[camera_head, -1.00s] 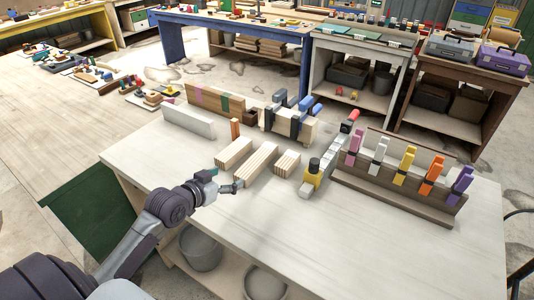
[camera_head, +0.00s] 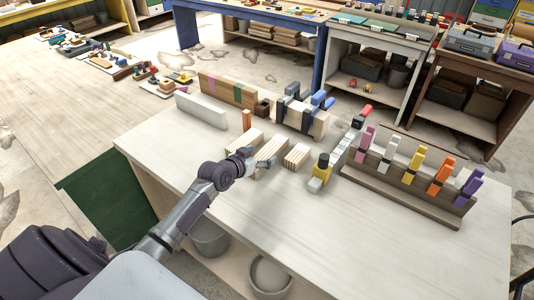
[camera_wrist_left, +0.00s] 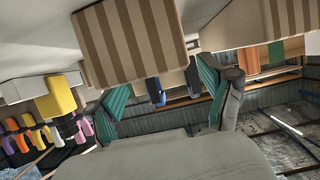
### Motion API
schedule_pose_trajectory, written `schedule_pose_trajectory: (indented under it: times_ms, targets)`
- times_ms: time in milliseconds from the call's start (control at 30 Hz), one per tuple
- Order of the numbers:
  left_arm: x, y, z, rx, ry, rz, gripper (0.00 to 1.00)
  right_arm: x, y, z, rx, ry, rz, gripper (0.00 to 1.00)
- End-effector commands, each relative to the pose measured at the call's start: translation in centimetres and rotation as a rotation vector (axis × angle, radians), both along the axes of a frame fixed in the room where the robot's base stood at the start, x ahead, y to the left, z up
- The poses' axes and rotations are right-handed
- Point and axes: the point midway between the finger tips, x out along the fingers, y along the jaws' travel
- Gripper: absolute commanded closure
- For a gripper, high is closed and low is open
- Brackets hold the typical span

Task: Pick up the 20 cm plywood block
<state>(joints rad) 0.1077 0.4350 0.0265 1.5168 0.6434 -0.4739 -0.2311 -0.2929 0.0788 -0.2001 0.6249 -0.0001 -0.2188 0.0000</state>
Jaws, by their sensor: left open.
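Three striped plywood blocks lie side by side on the pale workbench (camera_head: 370,235): a left block (camera_head: 240,143), a middle block (camera_head: 275,146) and a shorter right block (camera_head: 297,156). I cannot tell which measures 20 cm. My left gripper (camera_head: 256,161) is at the near ends of the left and middle blocks and partly hides them. In the left wrist view my left gripper (camera_wrist_left: 162,92) is open and empty, its teal fingers apart. A large striped block end (camera_wrist_left: 130,40) is just beyond the fingertips, off-centre; contact cannot be told. My right gripper is out of view.
A small orange upright block (camera_head: 247,120), a pale board (camera_head: 201,109) and a banded beam (camera_head: 228,90) stand behind. The front right bench is clear.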

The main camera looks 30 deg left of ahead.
Motion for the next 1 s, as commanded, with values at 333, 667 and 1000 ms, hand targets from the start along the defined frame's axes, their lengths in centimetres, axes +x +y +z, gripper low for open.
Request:
schedule_pose_trajectory:
  times_ms: [333,667,1000]
  targets:
    - [2.2,-0.1,-0.9,0.000,0.000,-0.001,0.19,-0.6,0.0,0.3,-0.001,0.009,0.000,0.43]
    - [2.1,-0.1,-0.9,0.000,0.000,0.000,0.55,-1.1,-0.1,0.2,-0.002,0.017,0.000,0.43]
    - [2.1,-0.1,-0.8,0.000,-0.002,0.000,0.93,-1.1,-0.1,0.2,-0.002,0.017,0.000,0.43]
